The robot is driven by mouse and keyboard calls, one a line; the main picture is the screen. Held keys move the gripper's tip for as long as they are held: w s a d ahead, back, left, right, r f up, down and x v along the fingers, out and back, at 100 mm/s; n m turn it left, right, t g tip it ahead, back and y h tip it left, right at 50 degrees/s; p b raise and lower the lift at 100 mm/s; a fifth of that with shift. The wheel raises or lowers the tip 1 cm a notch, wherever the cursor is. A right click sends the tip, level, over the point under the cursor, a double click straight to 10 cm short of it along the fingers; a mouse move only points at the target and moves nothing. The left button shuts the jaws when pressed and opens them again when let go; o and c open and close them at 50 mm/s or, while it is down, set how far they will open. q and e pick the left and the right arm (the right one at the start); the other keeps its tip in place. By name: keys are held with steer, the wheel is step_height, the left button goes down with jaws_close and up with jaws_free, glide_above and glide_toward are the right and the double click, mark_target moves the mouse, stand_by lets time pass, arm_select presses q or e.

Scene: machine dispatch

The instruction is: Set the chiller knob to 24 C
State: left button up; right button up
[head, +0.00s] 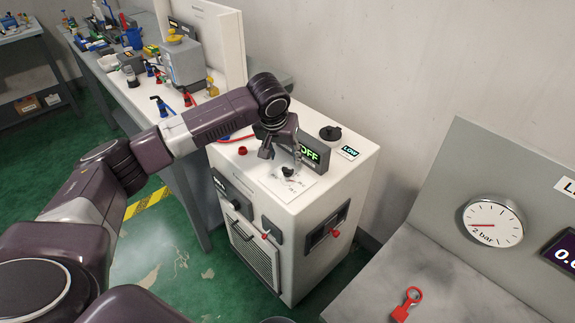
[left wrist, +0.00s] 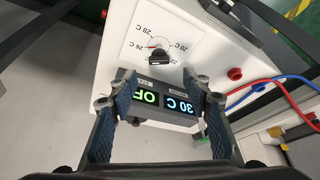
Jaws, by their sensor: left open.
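The chiller (head: 258,190) is a white cabinet in the middle of the head view. Its black knob (head: 288,171) sits on a white dial plate (head: 303,185) on top; the knob also shows in the left wrist view (left wrist: 158,58). Degree marks surround it, upside down there; I cannot tell exactly which mark it points at. A display (left wrist: 180,103) beside the dial shows 30 C and a green OFF. My left gripper (head: 281,147) is open and empty, above the chiller top; in the left wrist view its fingers (left wrist: 160,98) straddle the display, with the knob beyond them. My right gripper is not in view.
A black cap (head: 330,132) and a LOW display (head: 348,153) are at the chiller's back corner. Red and blue leads (left wrist: 265,85) run beside the dial. A cluttered bench (head: 130,95) stands left; a grey panel with a gauge (head: 493,222) and red tag (head: 405,306) is right.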

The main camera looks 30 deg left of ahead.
mark_target(288, 168)
arm_select(q)
steer(key=p+x, duration=0.1)
steer(key=x, duration=0.5)
steer(key=shift+f, duration=0.15)
steer(key=shift+w+f, duration=0.2)
steer(key=shift+f, duration=0.35)
